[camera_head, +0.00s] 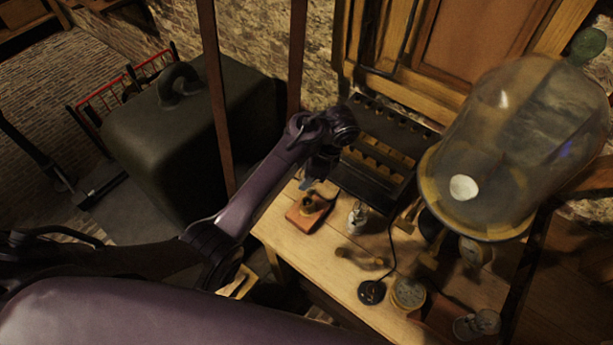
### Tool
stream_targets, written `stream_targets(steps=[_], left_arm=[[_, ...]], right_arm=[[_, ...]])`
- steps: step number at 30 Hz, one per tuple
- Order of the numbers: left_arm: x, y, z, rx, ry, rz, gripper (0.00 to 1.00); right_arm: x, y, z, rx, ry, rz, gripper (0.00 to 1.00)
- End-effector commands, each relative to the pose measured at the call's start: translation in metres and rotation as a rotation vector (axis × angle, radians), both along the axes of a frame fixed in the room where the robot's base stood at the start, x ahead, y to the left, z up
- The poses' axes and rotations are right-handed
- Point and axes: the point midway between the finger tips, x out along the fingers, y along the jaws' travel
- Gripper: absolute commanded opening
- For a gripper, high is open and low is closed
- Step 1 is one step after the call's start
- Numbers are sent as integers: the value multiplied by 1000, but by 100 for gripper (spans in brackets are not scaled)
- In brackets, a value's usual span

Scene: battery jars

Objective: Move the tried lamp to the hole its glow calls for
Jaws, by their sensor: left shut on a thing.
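My left gripper (314,180) hangs above the near left edge of the black rack (372,183). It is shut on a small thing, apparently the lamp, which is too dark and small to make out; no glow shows. Just below it, a reddish wooden base with a dark socket (308,208) stands on the table. The rack has rows of holes and pale slots; I cannot tell which holes are filled. A clear glass bulb-like piece (357,216) stands on the table in front of the rack. My right gripper is not in view.
A large glass dome (520,140) stands right of the rack. Small brass pieces (350,254), a black disc with a cord (371,292) and a round dial (408,292) are on the wooden table (290,240). A big dark block (180,130) stands left.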

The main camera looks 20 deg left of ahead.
Motion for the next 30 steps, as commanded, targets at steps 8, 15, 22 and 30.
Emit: stream_targets(steps=[8,15,22,30], left_arm=[[-4,4,16,27,8,42,20],[-4,5,16,28,9,42,20],[-4,6,-2,31,11,40,20],[-4,5,-37,29,9,40,20]], right_arm=[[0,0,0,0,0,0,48],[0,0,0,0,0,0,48],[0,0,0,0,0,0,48],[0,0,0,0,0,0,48]])
